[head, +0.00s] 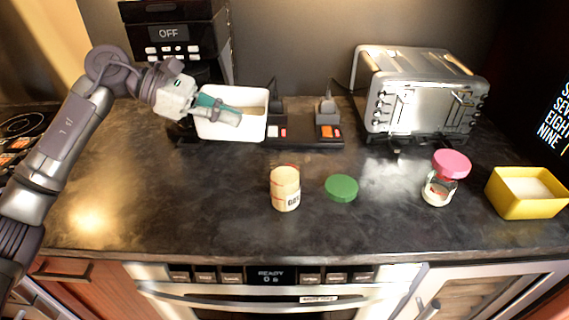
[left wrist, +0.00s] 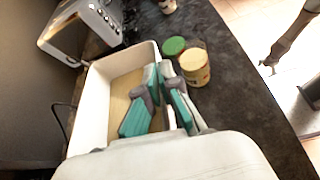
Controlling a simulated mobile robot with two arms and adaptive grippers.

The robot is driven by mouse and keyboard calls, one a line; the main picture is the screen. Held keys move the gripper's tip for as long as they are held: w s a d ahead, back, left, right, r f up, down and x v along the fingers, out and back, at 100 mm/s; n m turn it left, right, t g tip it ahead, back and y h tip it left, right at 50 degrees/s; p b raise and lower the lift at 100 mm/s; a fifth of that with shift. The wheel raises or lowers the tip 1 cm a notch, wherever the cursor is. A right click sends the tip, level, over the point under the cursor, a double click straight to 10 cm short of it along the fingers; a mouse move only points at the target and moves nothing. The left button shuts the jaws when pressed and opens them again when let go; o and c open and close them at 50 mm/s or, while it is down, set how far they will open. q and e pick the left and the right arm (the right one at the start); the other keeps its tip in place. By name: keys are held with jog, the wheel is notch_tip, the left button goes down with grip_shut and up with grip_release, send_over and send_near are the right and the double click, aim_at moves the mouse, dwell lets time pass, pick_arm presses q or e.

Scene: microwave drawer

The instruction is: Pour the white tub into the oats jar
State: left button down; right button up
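The white tub (head: 259,126) is at the back of the counter, in front of the black appliance. In the left wrist view the tub (left wrist: 92,105) has a flat layer of tan contents inside. My left gripper (head: 217,110) is at the tub's rim; in the left wrist view its teal fingers (left wrist: 161,100) straddle one wall, one inside and one outside, and look closed on it. The cream oats jar (head: 285,188) stands upright at the front middle, apart from the tub, and shows in the left wrist view (left wrist: 195,68). My right gripper is not visible.
A green lid (head: 341,188) lies beside the oats jar. A pink-topped jar (head: 439,190) and a yellow box (head: 524,195) stand at the right. The front left counter is clear.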

pick_arm(q)
notch_tip(320, 180, up, 4)
jog(key=shift+f+p, duration=0.2)
jog(key=shift+p, duration=0.75)
jog(key=shift+s+d+r, duration=0.1)
jog(key=shift+r, duration=0.2)
